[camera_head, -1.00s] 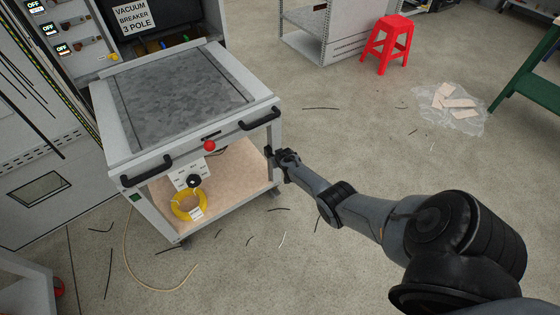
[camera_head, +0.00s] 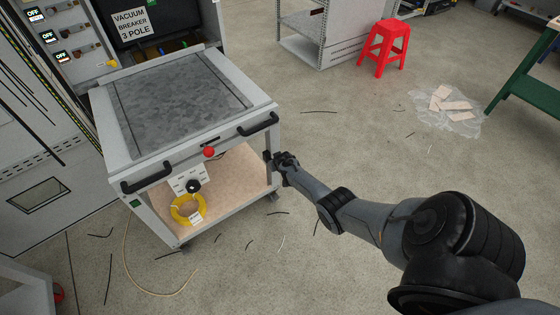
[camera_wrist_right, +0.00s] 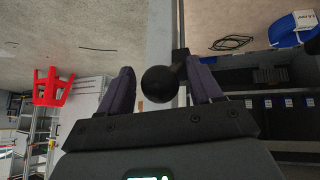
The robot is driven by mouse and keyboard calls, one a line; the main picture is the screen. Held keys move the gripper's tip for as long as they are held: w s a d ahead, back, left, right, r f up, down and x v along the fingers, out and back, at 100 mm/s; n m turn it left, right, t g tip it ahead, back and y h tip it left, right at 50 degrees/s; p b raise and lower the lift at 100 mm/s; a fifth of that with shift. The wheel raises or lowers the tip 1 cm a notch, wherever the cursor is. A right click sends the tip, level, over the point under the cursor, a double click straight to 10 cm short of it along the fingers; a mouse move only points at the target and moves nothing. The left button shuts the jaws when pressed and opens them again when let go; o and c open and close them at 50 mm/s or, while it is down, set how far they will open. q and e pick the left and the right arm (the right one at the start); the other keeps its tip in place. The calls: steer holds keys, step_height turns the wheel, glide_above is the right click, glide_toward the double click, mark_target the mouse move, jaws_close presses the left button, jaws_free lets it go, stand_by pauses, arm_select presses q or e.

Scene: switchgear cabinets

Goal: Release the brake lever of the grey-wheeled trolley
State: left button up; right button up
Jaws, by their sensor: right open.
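The trolley (camera_head: 115,150) stands at left in the head view, with a grey top, two black handles and a red knob on its front. Its small casters (camera_head: 274,196) are partly hidden and look dark grey. My right gripper (camera_head: 277,158) is at the trolley's right front post. In the right wrist view a black ball knob (camera_wrist_right: 160,84), seemingly the brake lever's end, sits between the two fingers of my right gripper (camera_wrist_right: 163,85). The fingers are open, with gaps visible on both sides of the ball. The lever's shaft is mostly hidden. My left gripper is out of view.
A yellow cable coil (camera_head: 188,209) lies on the trolley's lower shelf. A switchgear cabinet (camera_head: 110,30) stands behind it. A red stool (camera_head: 388,47) and debris on a plastic sheet (camera_head: 447,108) are at right.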

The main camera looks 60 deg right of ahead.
steer(key=p+v, duration=0.6)
steer(key=v, duration=0.3)
steer(key=shift+r+p, duration=0.3)
steer(key=shift+p, duration=0.1)
steer(key=shift+a, duration=0.1)
